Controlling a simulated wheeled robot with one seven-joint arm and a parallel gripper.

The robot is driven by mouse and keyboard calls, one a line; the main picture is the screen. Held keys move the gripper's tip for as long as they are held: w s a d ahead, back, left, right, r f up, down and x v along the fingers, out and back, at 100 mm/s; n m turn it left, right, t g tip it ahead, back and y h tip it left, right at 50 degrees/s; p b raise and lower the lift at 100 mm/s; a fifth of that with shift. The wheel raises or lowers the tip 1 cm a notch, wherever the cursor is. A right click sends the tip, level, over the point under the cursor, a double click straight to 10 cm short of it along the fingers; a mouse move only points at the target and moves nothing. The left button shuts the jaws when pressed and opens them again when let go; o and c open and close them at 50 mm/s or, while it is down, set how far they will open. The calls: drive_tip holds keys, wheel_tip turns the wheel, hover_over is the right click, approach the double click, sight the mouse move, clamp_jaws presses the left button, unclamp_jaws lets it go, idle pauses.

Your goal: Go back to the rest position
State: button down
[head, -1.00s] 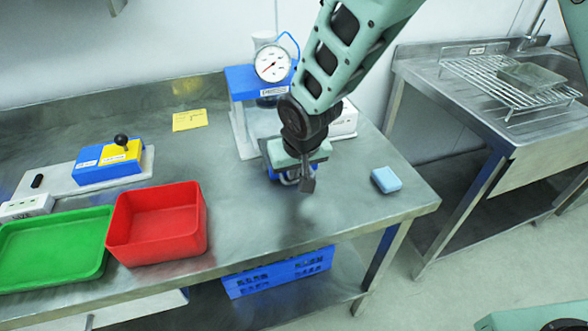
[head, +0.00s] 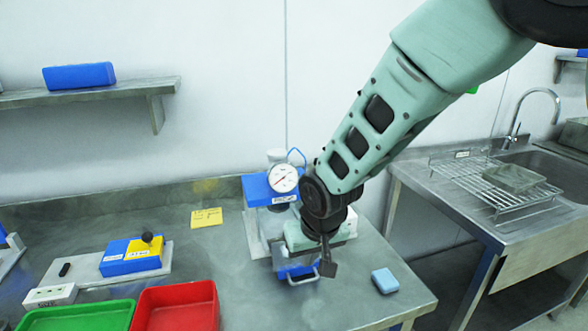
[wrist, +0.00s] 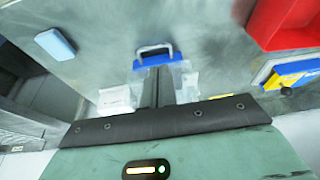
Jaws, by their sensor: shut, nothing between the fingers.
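My gripper (head: 328,262) is shut and empty. In the head view it hangs above the steel table (head: 350,310), in front of the blue dosing stand with a round gauge (head: 283,178). A clear container with a blue handle (head: 296,272) is beside and partly behind the gripper; I cannot tell whether they touch. In the wrist view the shut fingers (wrist: 156,85) point toward the blue handle (wrist: 154,50), which lies beyond them. My arm hides part of the stand.
A light blue sponge (head: 385,280) lies right of the gripper. A red tray (head: 175,310), a green tray (head: 80,318) and a blue-yellow lever box (head: 132,254) are on the left. A sink with a wire rack (head: 495,185) stands at the right. A wall shelf (head: 90,93) is at upper left.

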drive_tip(key=s+d+r+n+g, duration=0.1)
drive_tip(key=s+d+r, duration=0.1)
drive_tip(key=s, duration=0.6)
drive_tip(key=s+d+r+n+g, duration=0.1)
drive_tip(key=s+d+r, duration=0.2)
drive_tip(key=s+d, duration=0.2)
drive_tip(key=s+d+r+n+g, duration=0.1)
drive_tip(key=s+d+r+n, duration=0.1)
drive_tip(key=s, duration=1)
drive_tip(key=shift+d+r+h, duration=0.3)
drive_tip(key=shift+d+r, duration=0.45)
